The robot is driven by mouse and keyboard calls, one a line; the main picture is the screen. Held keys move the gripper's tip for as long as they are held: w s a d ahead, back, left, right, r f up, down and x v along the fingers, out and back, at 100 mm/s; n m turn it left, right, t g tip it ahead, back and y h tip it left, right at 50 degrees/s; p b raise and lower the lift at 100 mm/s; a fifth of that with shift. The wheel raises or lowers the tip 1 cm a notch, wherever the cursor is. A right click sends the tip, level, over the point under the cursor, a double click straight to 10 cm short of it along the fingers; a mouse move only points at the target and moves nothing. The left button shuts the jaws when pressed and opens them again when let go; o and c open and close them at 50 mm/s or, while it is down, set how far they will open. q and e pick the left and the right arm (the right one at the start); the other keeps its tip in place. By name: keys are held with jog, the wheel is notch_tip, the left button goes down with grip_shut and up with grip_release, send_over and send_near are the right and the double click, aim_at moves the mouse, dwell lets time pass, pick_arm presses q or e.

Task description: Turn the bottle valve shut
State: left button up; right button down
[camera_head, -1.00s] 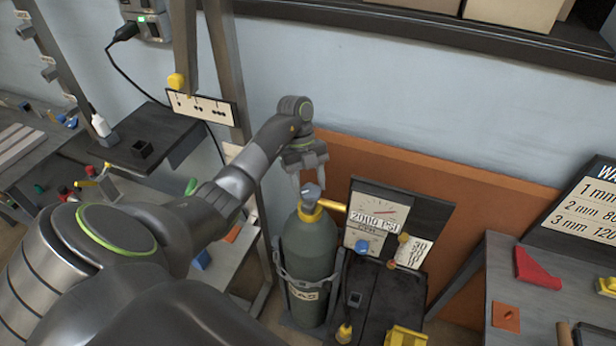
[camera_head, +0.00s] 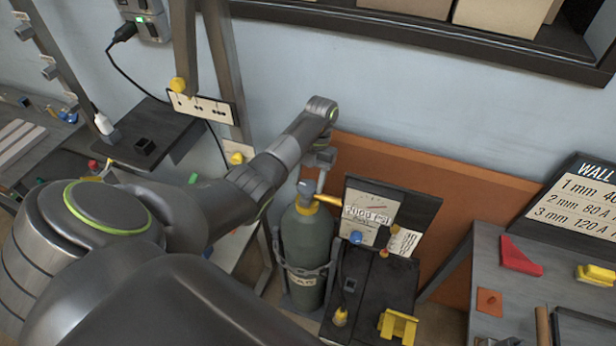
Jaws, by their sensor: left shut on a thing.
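The grey-green gas bottle (camera_head: 305,250) stands upright in a rack in the middle of the camera_head view. The wrist hides part of the fingers. A gauge panel (camera_head: 372,212) stands right of the bottle, its dial needle small and its number too blurred to read surely. My right gripper is not in view.
A yellow outlet (camera_head: 327,200) points right from the bottle neck towards the gauge panel. A black welder unit (camera_head: 365,290) stands close right of the bottle. An orange panel (camera_head: 450,205) is behind. A grey bench (camera_head: 490,270) lies at the right.

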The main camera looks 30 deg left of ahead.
pick_arm(q)
jog(key=shift+w+r+m+y, duration=0.1)
jog(key=shift+m+y, duration=0.2)
jog(key=shift+m, duration=0.3)
jog(key=o, duration=1)
jog(key=p+v, duration=0.6)
jog(key=v, duration=0.6)
jog(key=shift+d, duration=0.1)
